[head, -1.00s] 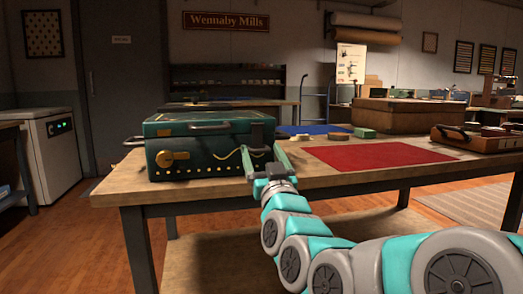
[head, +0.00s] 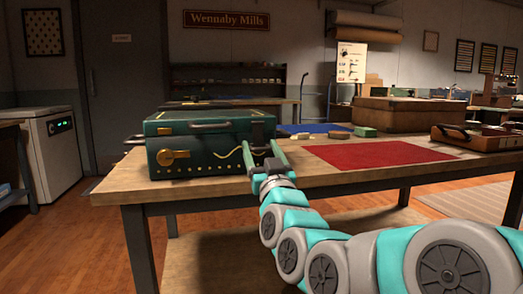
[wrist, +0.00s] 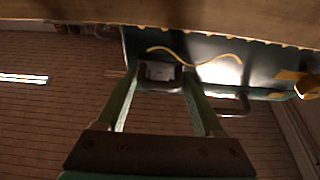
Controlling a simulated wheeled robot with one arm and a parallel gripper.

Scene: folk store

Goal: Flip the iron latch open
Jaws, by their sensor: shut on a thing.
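A dark green box (head: 205,158) with its lid down stands on the near left of the wooden table (head: 340,176). The dark iron latch (head: 257,128) sits on the front of the box, toward its right end. My gripper (head: 262,152) is at that end, its fingers just in front of the box face. In the wrist view, which looks turned over, the dark latch (wrist: 160,74) lies between the tips of my gripper (wrist: 160,82), which is shut on it. The fingers partly hide the latch in the head view.
A round brass fitting (head: 172,157) is on the box front at left, and a dark handle (head: 210,127) is on the lid. A red mat (head: 380,157) lies flat to the right. A wooden tray (head: 475,140) stands at the far right.

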